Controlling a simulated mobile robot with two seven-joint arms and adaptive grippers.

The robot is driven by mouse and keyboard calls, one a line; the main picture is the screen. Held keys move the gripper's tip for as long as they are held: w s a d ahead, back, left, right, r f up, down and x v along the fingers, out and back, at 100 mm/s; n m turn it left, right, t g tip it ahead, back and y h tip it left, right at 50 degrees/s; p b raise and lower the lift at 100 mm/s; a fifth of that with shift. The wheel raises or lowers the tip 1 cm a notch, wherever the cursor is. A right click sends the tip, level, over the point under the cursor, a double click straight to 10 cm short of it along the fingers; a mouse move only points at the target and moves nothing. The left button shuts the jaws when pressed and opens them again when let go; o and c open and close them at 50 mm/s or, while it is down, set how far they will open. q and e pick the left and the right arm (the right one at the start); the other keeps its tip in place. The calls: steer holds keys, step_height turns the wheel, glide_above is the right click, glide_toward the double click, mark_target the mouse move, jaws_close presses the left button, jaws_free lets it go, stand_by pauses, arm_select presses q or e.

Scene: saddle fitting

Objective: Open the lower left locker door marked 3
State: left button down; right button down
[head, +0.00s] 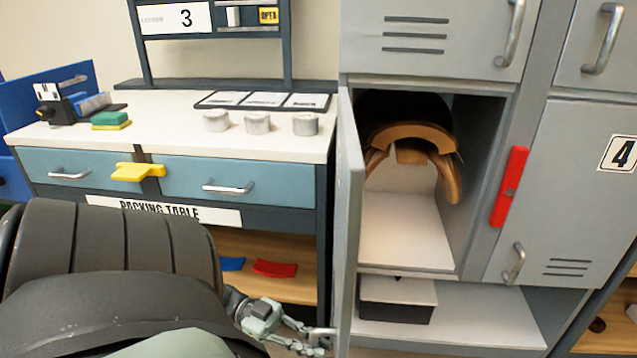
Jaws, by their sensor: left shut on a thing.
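The lower left locker door (347,215) stands wide open, seen nearly edge-on, swung out toward me at the left side of its compartment. Its number is not visible. The open compartment (405,235) shows a white floor and a brown, arched saddle-like thing (412,135) inside. My left gripper (314,342) is at the bottom of the picture, shut on the door's handle (322,332) at the door's near edge. My right gripper is not in view.
The packing table (265,140) stands left of the open door, with three metal cups (257,123) on top. A closed door marked 4 (570,180) and a red bar (510,187) are to the right. A dark box (396,303) sits below the compartment.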

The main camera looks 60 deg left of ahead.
arm_select(q)
steer(key=c, duration=1.8)
jaws_free()
steer(key=shift+o, duration=0.2)
steer(key=v, duration=1.2)
